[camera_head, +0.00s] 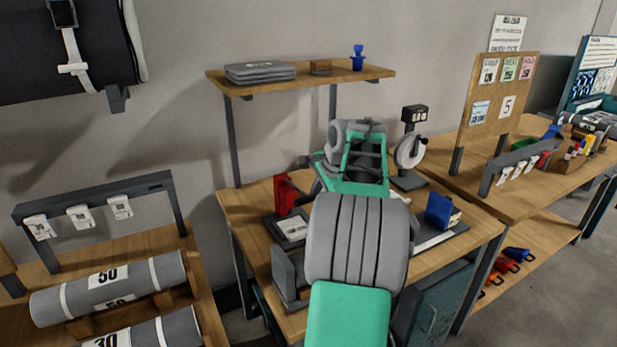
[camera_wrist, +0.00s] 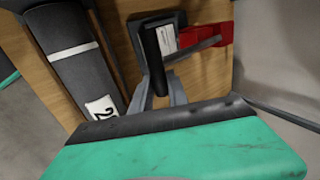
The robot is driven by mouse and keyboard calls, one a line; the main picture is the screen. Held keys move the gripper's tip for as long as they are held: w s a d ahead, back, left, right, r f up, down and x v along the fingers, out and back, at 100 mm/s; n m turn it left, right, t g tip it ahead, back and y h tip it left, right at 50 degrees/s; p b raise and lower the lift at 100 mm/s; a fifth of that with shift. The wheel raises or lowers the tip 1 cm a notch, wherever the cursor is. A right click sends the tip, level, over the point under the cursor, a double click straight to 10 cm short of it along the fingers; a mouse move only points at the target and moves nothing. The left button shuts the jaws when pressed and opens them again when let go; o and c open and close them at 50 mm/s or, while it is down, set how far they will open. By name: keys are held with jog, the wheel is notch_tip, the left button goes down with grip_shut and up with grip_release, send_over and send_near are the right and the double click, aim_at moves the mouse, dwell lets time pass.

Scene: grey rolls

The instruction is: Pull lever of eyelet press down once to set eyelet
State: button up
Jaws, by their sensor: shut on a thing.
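The eyelet press has a red body, seen in the wrist view (camera_wrist: 208,42) and in the head view left of my arm (camera_head: 286,196). A grey lever arm (camera_wrist: 194,51) runs from the red body to a dark, rod-like handle (camera_wrist: 154,54). My gripper (camera_wrist: 158,90) is at the handle, its grey fingers shut on it near its lower end in the picture. The fingertips are partly hidden by the handle. A small white label lies behind the handle. The eyelet itself cannot be made out. In the head view my arm hides the gripper and lever.
In the wrist view a dark grey roll with a white strap (camera_wrist: 80,65) lies left of the press. In the head view a dial device (camera_head: 411,152) and a blue object (camera_head: 440,211) stand right of my arm. A shelf (camera_head: 305,77) spans above the bench.

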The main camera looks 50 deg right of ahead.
jog(key=shift+s+f, duration=0.1)
jog(key=shift+f, duration=0.5)
jog(key=shift+f+b, duration=0.35)
jog(key=shift+f, duration=0.55)
